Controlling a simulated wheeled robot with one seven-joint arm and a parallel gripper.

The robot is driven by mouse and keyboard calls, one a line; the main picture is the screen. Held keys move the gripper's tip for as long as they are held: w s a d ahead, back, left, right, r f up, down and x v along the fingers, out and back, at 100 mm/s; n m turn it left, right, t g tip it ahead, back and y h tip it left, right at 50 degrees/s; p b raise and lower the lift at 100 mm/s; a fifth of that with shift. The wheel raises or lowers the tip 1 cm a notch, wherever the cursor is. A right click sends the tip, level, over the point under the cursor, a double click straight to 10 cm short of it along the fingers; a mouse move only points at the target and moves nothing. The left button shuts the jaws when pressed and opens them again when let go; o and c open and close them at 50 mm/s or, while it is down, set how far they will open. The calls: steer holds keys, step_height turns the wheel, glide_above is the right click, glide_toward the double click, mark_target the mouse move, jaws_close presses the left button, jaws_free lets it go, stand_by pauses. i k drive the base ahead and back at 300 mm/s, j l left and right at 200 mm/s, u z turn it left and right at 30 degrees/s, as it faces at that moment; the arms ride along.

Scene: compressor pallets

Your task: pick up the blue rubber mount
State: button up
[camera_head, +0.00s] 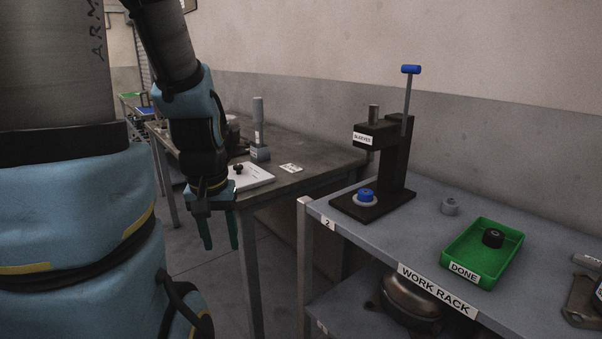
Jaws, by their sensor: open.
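The blue rubber mount (366,195) is a small blue cylinder. It sits on a pale round seat on the base of the black press (398,180), near the left end of the work rack (345,211). My gripper (220,244) hangs at the left with its green fingers pointing down, spread apart and with nothing between them. It is well to the left of the mount, in front of the farther table and apart from the rack. The mount is in plain view.
The press has a ram above the mount and an upright lever with a blue handle (411,69). A grey table (300,182) stands behind my gripper.

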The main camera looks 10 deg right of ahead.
mark_target(365, 194)
steer(key=i+j+z, duration=0.15)
steer(key=i+z, duration=0.25)
steer(key=i+j+z, duration=0.25)
steer(key=z, duration=0.15)
steer(key=i+j+z, duration=0.4)
steer(key=k+l, duration=0.05)
